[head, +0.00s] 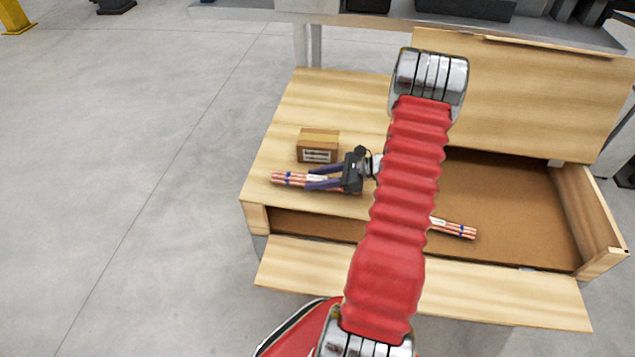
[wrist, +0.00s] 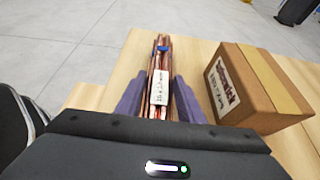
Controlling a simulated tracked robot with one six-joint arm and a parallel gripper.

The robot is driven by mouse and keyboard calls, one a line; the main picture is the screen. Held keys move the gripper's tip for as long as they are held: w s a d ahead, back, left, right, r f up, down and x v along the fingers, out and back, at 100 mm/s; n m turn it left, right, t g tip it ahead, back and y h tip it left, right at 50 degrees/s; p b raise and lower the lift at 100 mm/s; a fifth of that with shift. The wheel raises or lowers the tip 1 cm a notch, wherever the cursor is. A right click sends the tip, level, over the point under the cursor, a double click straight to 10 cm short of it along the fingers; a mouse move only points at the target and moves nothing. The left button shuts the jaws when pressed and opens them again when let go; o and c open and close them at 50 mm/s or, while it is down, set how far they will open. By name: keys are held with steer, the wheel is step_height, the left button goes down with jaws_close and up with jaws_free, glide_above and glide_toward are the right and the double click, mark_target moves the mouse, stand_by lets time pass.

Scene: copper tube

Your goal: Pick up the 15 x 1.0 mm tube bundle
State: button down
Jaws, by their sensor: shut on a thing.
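A bundle of copper tubes (head: 288,179) with a white label and a blue band lies at the left part of the wooden crate top. My gripper (head: 311,179) reaches it from the right and is shut on it, with its purple fingers on either side. In the wrist view the bundle (wrist: 164,63) runs lengthwise between the fingers, and the white label shows between them. The label's print is too small to read surely. The bundle seems to be at or close to the wood; I cannot tell any gap. My gripper's body hides its near end.
A cardboard box (head: 318,145) stands close beside the bundle, right of my gripper in the wrist view (wrist: 253,88). Another tube bundle (head: 456,229) lies in the open crate compartment, partly hidden by my red arm. A raised lid (head: 520,95) stands behind.

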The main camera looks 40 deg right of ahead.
mark_target(317, 178)
steer(key=shift+r, duration=0.15)
steer(key=shift+r, duration=4.95)
